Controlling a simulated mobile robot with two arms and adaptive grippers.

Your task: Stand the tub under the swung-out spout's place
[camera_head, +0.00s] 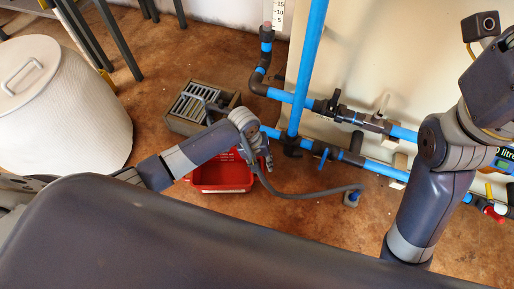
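A red tub (222,187) stands on the brown floor, right of a grey drain box. My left arm reaches in from the left and crosses above it, hiding its back part. My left gripper (262,158) is over the tub's right edge, pointing away from me. Its fingers are small and dark, and I cannot tell if they are open or touch the tub. A grey curved hose or spout (305,194) runs from beside this gripper to the right, to a blue-topped fitting (352,198) near the floor. My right arm rises at the right; its fingers do not show.
A slatted grey drain box (198,106) stands behind the tub. Blue pipes (308,60) with dark valves run along a cream panel (365,60) at the right. A large white lidded bin (60,110) stands at the left. Floor is free in front of the hose.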

